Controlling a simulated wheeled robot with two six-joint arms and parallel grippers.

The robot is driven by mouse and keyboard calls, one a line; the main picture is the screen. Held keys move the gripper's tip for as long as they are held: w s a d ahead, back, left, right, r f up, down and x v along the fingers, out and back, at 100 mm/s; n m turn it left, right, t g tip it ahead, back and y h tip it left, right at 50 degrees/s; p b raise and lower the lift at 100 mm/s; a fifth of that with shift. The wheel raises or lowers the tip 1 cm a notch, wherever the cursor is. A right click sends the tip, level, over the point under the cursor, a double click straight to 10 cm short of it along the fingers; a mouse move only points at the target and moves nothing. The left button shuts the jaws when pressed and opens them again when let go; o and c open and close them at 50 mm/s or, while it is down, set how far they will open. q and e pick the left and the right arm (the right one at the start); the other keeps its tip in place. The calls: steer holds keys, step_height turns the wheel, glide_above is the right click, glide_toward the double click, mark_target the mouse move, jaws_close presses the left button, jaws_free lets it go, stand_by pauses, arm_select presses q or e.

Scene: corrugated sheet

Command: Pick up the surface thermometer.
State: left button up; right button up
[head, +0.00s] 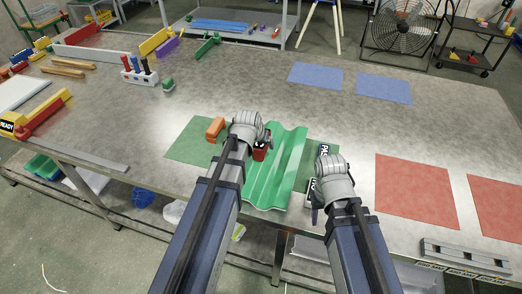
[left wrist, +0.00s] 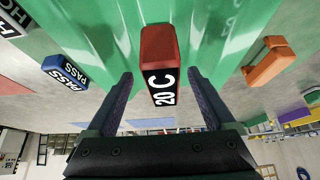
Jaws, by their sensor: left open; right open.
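The surface thermometer is a small red block with a black face reading "20 C". It stands on the green corrugated sheet (head: 287,165), partly hidden by my left gripper in the head view (head: 260,154). In the left wrist view the thermometer (left wrist: 162,55) lies between the two fingers, with a gap on each side. My left gripper (left wrist: 160,78) is open around it, not visibly touching it. My right gripper (head: 316,198) is open and empty, right of the sheet beside the tags.
A PASS tag (head: 325,149) and a partly hidden HOLD tag (head: 311,186) lie right of the sheet. An orange bracket-like piece (head: 215,128) lies left of it on a green mat (head: 184,145). Red mats (head: 415,190) and blue mats (head: 315,75) lie flat; the middle table is clear.

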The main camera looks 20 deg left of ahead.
arm_select(q)
steer(key=shift+w+b+x, duration=0.25)
steer(key=shift+b+x, duration=1.9)
steer(key=shift+x, duration=0.5)
arm_select(e)
steer(key=shift+f, duration=2.15)
arm_select(q)
steer(key=shift+a+r, duration=0.1)
steer(key=shift+r, duration=0.15)
arm_select(e)
steer(key=shift+r, duration=0.1)
arm_select(q)
jaws_close()
